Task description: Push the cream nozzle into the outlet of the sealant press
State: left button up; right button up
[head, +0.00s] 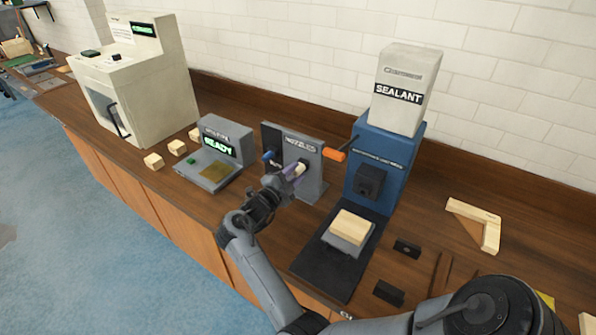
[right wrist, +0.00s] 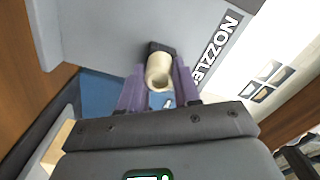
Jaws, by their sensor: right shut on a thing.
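The cream nozzle (head: 300,169) is at the grey nozzle rack (head: 312,178), between the purple fingers of my right gripper (head: 291,171). The right wrist view shows the nozzle (right wrist: 158,72) with its round open end towards the camera and its far end at a dark holder on the rack panel. My right gripper (right wrist: 160,88) is shut on it. The sealant press (head: 385,150) is a blue column with a white SEALANT tank, standing right of the rack. Its black outlet block (head: 369,182) is on the front; the opening cannot be made out. My left gripper is not in view.
A wooden block (head: 352,227) sits on the press's base below the outlet. A blue nozzle (head: 268,156) is on the rack's left. A grey READY device (head: 217,160) stands further left.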

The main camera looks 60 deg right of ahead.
aim_at(294, 174)
grip_shut()
jog(key=shift+a, duration=0.4)
jog(key=shift+w+a, duration=0.1)
jog(key=shift+a, duration=0.25)
jog(key=shift+a, duration=1.05)
